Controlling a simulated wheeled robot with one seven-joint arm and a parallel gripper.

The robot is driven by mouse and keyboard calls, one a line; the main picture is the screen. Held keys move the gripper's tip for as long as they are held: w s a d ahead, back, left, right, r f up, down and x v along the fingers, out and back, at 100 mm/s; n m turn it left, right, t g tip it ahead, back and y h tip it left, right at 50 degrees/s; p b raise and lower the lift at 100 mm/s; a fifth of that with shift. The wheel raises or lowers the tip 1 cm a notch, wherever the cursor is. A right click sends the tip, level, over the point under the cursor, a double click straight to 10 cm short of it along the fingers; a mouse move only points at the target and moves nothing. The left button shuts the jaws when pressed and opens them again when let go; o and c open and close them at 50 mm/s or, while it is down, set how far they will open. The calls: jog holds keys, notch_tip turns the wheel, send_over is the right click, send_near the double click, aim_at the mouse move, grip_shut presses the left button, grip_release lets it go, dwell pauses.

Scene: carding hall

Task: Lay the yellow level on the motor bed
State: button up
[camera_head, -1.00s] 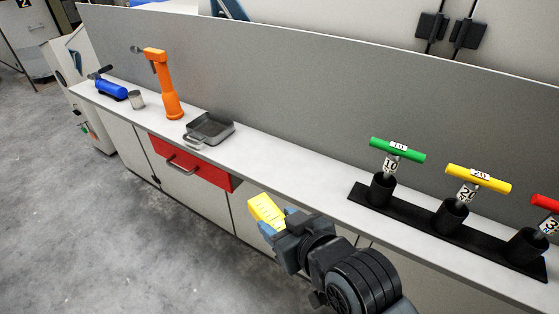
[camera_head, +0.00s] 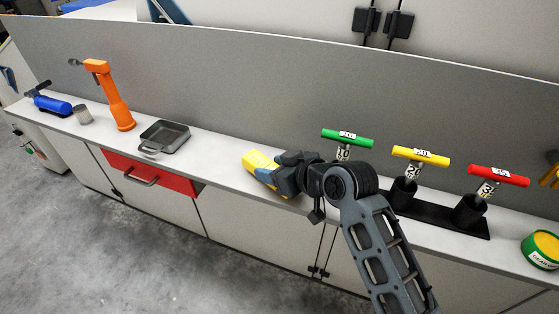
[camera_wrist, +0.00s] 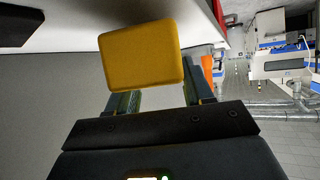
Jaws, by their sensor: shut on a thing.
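The yellow level (camera_head: 259,161) is held in my gripper (camera_head: 266,173) in the head view, over or beside the front part of the white bench top. In the wrist view the yellow level (camera_wrist: 142,57) shows as a rounded yellow block between the two fingers of my gripper (camera_wrist: 151,100). The fingers are shut on it. I cannot tell whether the level touches the bench. I cannot make out anything that is clearly the motor bed.
Right of my gripper is a black rack (camera_head: 440,213) of T-handled tools. A red drawer (camera_head: 150,175) is below. A green-yellow tin (camera_head: 543,248) is far right.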

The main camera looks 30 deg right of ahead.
jog(key=w+d, duration=0.2)
jog(key=shift+d+f+p, duration=0.2)
jog(key=shift+d+p, duration=0.1)
jog(key=shift+d, duration=0.1)
jog(key=shift+f, duration=0.45)
